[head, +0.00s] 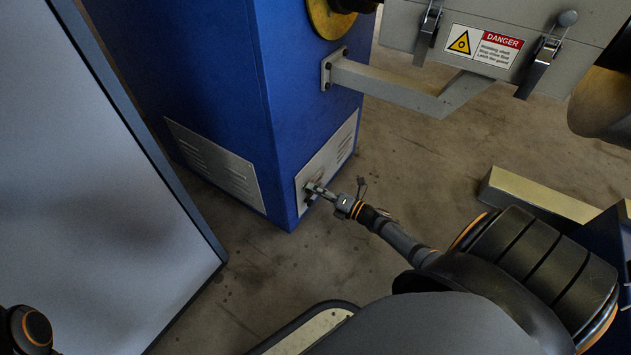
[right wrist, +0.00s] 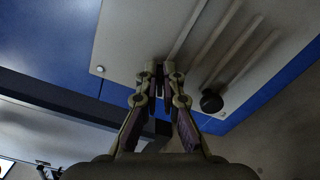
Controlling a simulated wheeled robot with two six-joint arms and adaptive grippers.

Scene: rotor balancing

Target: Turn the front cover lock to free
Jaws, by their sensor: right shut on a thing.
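The front cover is a pale vented metal panel (head: 338,148) low on the blue cabinet, and it fills the upper middle of the right wrist view (right wrist: 140,35). My right gripper (head: 313,191) reaches the panel's lower left part. In the right wrist view its fingertips (right wrist: 162,70) are close together against the panel, shut on a small part that I take to be the front cover lock. The fingers hide most of it, so its turn position cannot be read. A black round knob (right wrist: 211,101) sits on the panel to the right of the fingers. My left gripper is out of view.
The blue cabinet (head: 215,75) has another vented panel (head: 213,165) on its left face. A grey bracket arm (head: 390,86) and a guard box with a danger label (head: 485,45) hang above right. A large grey panel (head: 95,190) stands at left. Bare floor (head: 270,265) lies between.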

